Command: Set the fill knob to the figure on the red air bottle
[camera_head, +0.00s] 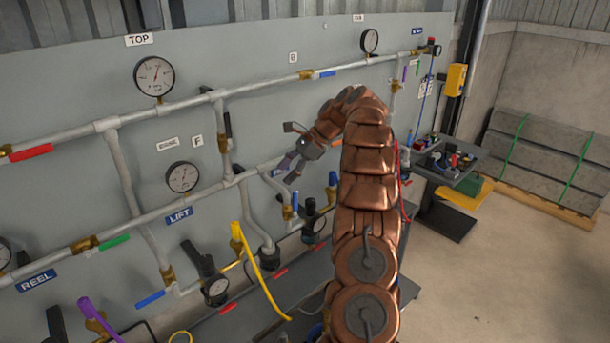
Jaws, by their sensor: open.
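My gripper (288,153) is open and empty, its fingers spread toward the grey panel (260,65) near the middle of the view. Pipes and valves run behind it. My copper-coloured arm covers part of the panel to its right. A narrow red shape (397,165) shows just behind the arm's right edge; I cannot tell whether it is the red air bottle, and no figure is readable on it. I cannot single out the fill knob among the fittings.
Gauges stand at TOP (154,76), above LIFT (183,177) and at upper right (369,41). Coloured valve levers and a yellow hose (258,270) stick out from the panel. A cluttered dark bench (447,164) stands at right.

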